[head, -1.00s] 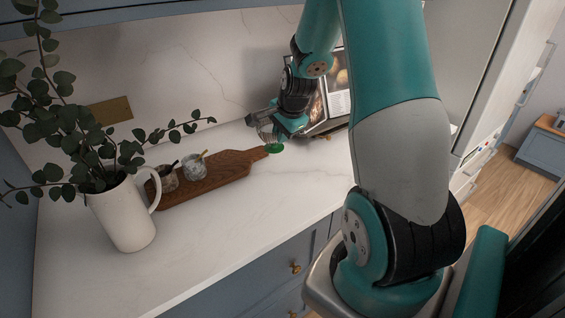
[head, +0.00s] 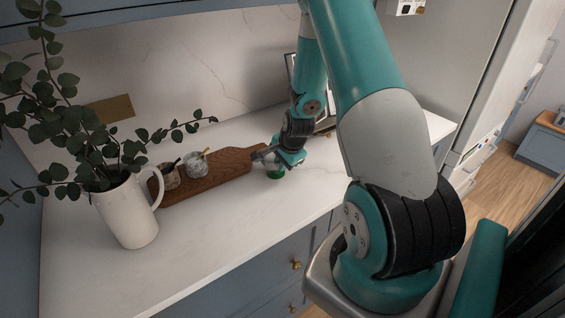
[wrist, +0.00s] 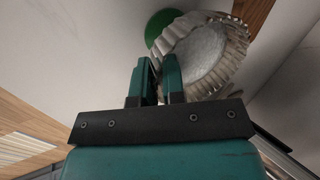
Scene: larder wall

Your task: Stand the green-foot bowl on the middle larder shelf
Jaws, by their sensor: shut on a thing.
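The bowl (wrist: 208,62) has a pale, fluted wall and a round green foot (wrist: 160,24). In the wrist view it is tilted, with its open inside facing the camera. My gripper (wrist: 157,66) is shut on the near left part of its wall. In the head view my gripper (head: 272,157) is over the counter near the board's right end. The green foot (head: 276,175) shows just below it, and most of the bowl is hidden there. I cannot tell how far the foot is from the counter. The middle larder shelf is not clearly visible.
A wooden board (head: 225,174) holds two small jars, one (head: 196,163) with a yellow stick. A white jug (head: 128,212) with leafy branches stands at left. A framed item (head: 291,72) is partly behind my arm. The counter's front right is clear.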

